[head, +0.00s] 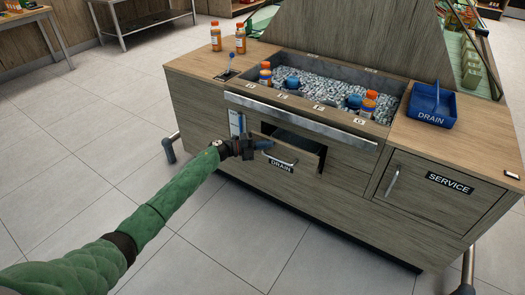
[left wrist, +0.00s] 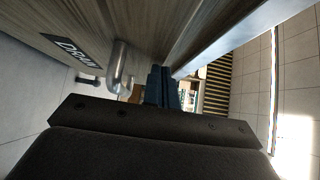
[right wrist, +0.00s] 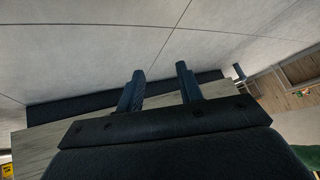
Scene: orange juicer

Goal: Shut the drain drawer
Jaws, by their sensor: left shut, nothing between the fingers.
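The drain drawer (head: 305,156) is a wood-fronted drawer with a metal handle (head: 280,160) and a black DRAIN label (head: 281,167). It stands partly pulled out, with a dark gap behind its front's top edge. My left gripper (head: 267,145) is shut and empty at the upper left of the drawer front, just above the handle. In the left wrist view its closed fingers (left wrist: 161,86) are right of the handle (left wrist: 118,68) and the DRAIN label (left wrist: 74,48); contact cannot be told. My right gripper (right wrist: 160,88) shows only in the right wrist view, fingers apart and empty.
The counter (head: 420,110) holds an ice bin with bottles and a blue DRAIN tray (head: 432,105). A long metal rail (head: 300,120) runs above the drawer. The tiled floor (head: 100,150) at left is clear.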

